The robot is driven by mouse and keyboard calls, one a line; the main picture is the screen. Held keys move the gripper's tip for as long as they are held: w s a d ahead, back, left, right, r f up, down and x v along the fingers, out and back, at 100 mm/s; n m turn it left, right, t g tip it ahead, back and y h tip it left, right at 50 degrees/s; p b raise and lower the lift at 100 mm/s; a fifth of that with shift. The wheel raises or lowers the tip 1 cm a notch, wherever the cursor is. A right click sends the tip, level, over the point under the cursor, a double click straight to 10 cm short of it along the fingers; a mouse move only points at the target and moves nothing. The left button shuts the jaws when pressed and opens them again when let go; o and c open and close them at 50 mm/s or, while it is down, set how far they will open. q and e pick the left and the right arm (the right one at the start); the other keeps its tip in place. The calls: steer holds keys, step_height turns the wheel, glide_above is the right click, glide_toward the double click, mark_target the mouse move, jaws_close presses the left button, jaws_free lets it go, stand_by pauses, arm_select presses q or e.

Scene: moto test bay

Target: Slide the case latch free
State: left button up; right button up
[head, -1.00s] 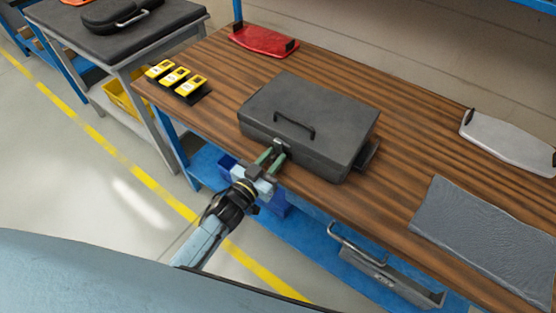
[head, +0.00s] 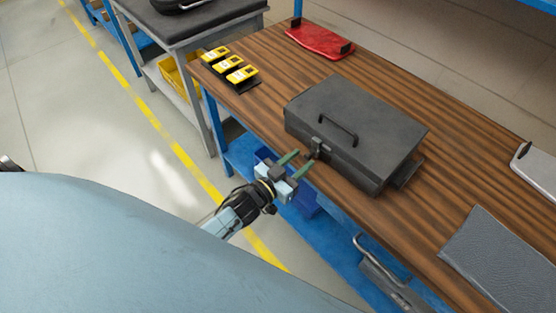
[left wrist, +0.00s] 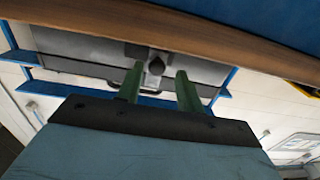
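A dark grey case (head: 350,125) lies closed on the wooden workbench (head: 440,125), with a black handle (head: 338,129) on its lid. Its small dark latch (head: 316,148) is on the front side, facing my left gripper (head: 301,160). The left gripper's two green fingers are spread apart and empty, just short of the latch and at the bench's front edge. In the left wrist view the latch (left wrist: 156,66) shows between and beyond the open fingers (left wrist: 159,84). I cannot tell how far the latch has slid. My right gripper is not in view.
Several yellow devices (head: 230,66) stand at the bench's left end, and a red tray (head: 319,42) behind them. A grey mat (head: 503,260) and a pale tray (head: 538,170) lie to the right. A blue bin (head: 305,200) is below the front edge.

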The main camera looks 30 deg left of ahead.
arm_select(q)
steer(key=v, duration=1)
steer(key=shift+s+a, duration=0.1)
steer(key=s+a+f+n+g+y, duration=0.15)
steer(key=s+f+g, duration=0.35)
steer(key=f, duration=0.7)
steer(key=s+a+f+g+y, duration=0.3)
steer(key=s+f, duration=0.4)
steer(key=f, duration=0.6)
steer(key=s+f+g, duration=0.4)
steer(key=s+f, duration=0.1)
steer(key=s, duration=0.5)
steer(key=s+f+g+y, duration=0.1)
steer(key=s+f+g, duration=0.3)
steer(key=s, duration=0.6)
steer(key=shift+s+f, duration=0.35)
steer(key=shift+f, duration=0.25)
